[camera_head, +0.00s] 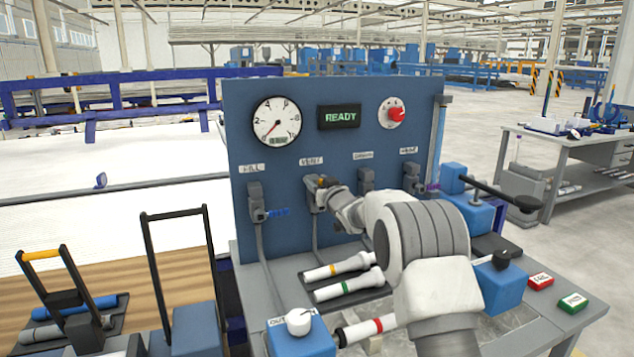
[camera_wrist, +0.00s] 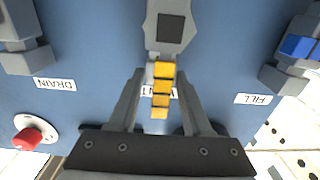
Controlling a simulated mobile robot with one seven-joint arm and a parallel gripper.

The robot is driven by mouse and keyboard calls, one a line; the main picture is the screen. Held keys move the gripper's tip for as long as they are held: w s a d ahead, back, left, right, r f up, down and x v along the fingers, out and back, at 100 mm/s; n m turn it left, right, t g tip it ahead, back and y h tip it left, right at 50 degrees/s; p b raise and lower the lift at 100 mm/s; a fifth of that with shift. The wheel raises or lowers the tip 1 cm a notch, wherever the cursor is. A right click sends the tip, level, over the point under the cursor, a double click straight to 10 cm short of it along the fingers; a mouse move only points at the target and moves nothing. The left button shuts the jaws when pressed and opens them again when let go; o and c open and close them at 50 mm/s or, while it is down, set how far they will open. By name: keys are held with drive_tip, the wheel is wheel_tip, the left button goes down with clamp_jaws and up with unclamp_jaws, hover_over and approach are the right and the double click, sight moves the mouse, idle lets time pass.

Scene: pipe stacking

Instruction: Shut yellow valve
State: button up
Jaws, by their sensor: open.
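The yellow valve has a grey body (camera_wrist: 168,28) and a ridged yellow handle (camera_wrist: 161,95). In the wrist view the handle runs straight from the body over a partly hidden label. In the head view the yellow handle (camera_head: 322,182) shows small on the blue panel (camera_head: 330,130), beside my gripper. My gripper (camera_wrist: 160,74) is open, with one finger on each side of the yellow handle. Gaps show between the fingers and the handle. In the head view my gripper (camera_head: 335,192) is at the valve and partly hidden by my wrist.
The FILL valve's blue handle (camera_wrist: 300,46) sits sideways to one side; the DRAIN valve (camera_wrist: 25,45) is on the other. A gauge (camera_head: 277,121), READY display (camera_head: 340,117) and red button (camera_head: 396,114) are above. Pipes with coloured bands (camera_head: 340,266) lie below.

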clamp_jaws()
idle(1.5)
